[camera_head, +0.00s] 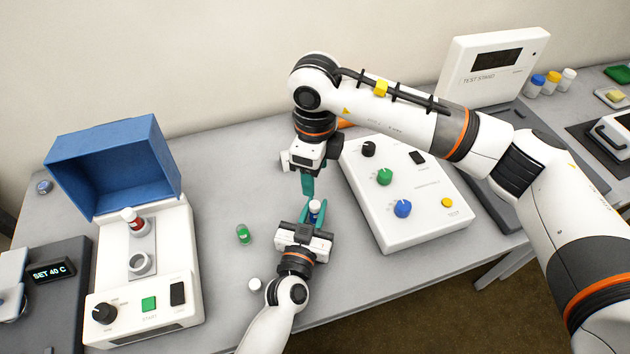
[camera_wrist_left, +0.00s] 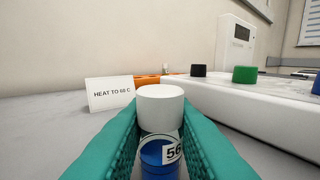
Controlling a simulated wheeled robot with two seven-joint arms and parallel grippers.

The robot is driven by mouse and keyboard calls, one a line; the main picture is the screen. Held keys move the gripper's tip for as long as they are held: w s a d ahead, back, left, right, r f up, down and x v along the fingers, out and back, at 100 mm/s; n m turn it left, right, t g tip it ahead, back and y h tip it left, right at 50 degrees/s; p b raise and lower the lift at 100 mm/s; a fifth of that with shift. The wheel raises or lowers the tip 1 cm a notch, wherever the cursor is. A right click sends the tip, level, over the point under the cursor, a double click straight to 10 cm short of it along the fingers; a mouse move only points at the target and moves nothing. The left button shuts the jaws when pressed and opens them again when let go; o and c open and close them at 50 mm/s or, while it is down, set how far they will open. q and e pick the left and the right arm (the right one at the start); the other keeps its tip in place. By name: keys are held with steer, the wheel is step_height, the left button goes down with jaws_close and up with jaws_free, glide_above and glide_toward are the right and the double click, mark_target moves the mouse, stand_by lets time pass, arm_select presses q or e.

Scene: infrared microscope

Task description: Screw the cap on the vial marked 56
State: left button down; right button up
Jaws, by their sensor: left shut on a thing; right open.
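The vial marked 56 (camera_wrist_left: 160,155) has blue contents and stands upright between the teal fingers of my left gripper (camera_wrist_left: 162,150). A white cap (camera_wrist_left: 160,105) sits on top of the vial; I cannot tell how tightly. In the head view my left gripper (camera_head: 314,214) is shut on the vial, with the white cap (camera_head: 315,205) showing between its fingers. My right gripper (camera_head: 307,185) points down just above and behind the vial, open and apart from the cap as far as I can see. Its finger gap is mostly hidden in the head view.
A green vial (camera_head: 243,234) and a small white item (camera_head: 255,284) are on the table left of my left gripper. A heater with a raised blue lid (camera_head: 115,165) stands at left. A knob panel (camera_head: 425,215) is close on the right. A sign (camera_wrist_left: 109,93) stands behind.

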step_height(320, 180, up, 7)
stand_by(0.3)
steer(key=shift+r, duration=0.1)
arm_select(q)
steer(key=c, duration=1.2)
jaws_free()
steer(key=shift+o, duration=0.2)
steer(key=b+v, duration=0.1)
steer(key=v, duration=1.1)
arm_select(e)
steer(key=shift+f, duration=0.5)
